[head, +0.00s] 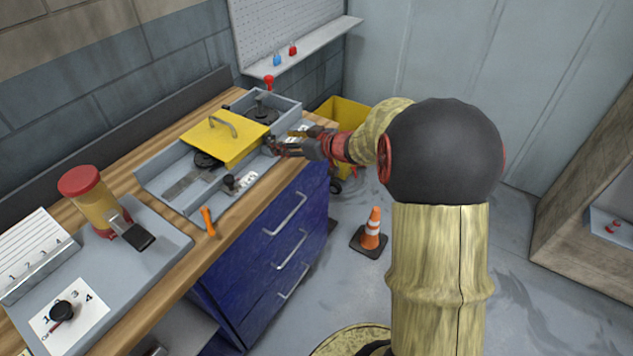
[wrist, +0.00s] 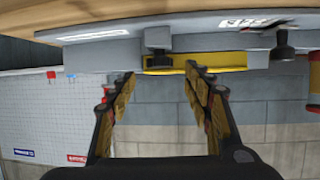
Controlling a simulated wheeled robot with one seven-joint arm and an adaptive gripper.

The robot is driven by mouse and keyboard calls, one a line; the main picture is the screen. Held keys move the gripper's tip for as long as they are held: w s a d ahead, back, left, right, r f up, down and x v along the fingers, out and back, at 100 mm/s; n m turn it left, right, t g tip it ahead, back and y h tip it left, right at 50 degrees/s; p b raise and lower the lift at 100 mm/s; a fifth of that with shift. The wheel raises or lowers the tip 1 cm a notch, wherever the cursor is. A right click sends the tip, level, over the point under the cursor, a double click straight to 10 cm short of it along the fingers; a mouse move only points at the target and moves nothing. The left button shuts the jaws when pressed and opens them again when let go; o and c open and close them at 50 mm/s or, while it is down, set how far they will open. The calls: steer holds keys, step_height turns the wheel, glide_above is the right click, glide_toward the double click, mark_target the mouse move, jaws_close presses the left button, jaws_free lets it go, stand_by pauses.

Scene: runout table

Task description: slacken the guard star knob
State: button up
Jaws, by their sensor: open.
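The yellow guard (head: 226,137) with a grey handle lies lowered over the grey machine on the bench. In the wrist view, which looks upside down, the guard (wrist: 215,62) is a yellow strip. A dark knob (wrist: 158,61), which looks like the guard star knob, sits at the guard's edge. My gripper (wrist: 161,73) is open, with its two fingers apart and the knob lined up between the tips. I cannot tell whether the tips reach around it. In the head view my gripper (head: 278,147) is at the guard's right front corner and largely hides that knob.
Another dark knob (head: 231,183) stands by a white label at the machine's front. An orange-handled tool (head: 208,220) lies at the bench edge. A red-capped yellow container (head: 88,200) stands left. A blue drawer cabinet (head: 270,250) is below; a traffic cone (head: 372,230) stands on the floor.

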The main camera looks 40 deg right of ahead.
steer(key=s+d+f+m+g+h+p, duration=0.15)
steer(key=s+d+m+g+h, duration=0.3)
steer(key=s+d+h, duration=0.55)
steer(key=s+a+r+g+y+p, duration=0.1)
steer(key=s+a+r+y, duration=0.1)
steer(key=s+a+r, duration=0.2)
steer(key=s+a+r+g+y+p, duration=0.1)
steer(key=s+a+r, duration=0.3)
steer(key=s+a, duration=0.6)
steer(key=shift+s+a+m+g+y, duration=0.25)
steer(key=shift+a+m+g+y, duration=0.25)
steer(key=shift+a, duration=1.35)
